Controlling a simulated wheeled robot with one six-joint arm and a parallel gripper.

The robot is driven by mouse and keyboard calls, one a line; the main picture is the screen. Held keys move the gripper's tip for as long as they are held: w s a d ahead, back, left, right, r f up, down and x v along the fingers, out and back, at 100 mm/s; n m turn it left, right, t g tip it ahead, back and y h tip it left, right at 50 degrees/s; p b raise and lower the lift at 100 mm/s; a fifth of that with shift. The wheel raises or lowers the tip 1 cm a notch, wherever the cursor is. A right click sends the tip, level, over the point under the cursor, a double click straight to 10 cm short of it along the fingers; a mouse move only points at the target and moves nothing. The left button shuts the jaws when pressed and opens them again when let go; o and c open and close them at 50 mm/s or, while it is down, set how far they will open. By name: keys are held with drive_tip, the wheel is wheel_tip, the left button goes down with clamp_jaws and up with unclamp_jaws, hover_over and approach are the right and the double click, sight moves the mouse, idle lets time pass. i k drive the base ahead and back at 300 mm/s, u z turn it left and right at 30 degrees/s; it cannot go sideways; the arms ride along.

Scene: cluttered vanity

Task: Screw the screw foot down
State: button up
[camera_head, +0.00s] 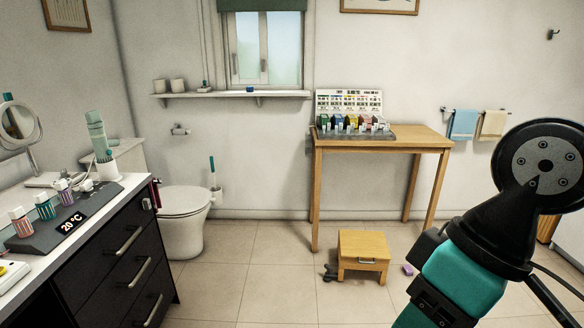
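No part is clear enough to be named the screw foot for sure. A small dark knobbed object (330,272) is low on the floor at the left side of a small wooden stool (363,246). It may be the screw foot, but it is too small to tell, and I cannot tell whether it is attached. The stool has a metal handle on its front. My teal and black arm rises at the right, in front of the room. Its round grey flange shows, but my gripper's fingers are not in view.
A wooden table (418,139) stands behind the stool, with a tray of colourful boxes (338,134). A small purple block (408,270) lies right of the stool. A dark drawer cabinet (116,250) stands left, with a toilet (184,203) beyond. The middle tiled floor (262,270) is clear.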

sight(328, 269)
drive_tip(key=z, duration=0.05)
drive_tip(key=i, duration=1.1)
drive_tip(key=u, duration=0.6)
drive_tip(key=i, duration=1.8)
drive_tip(key=z, duration=0.3)
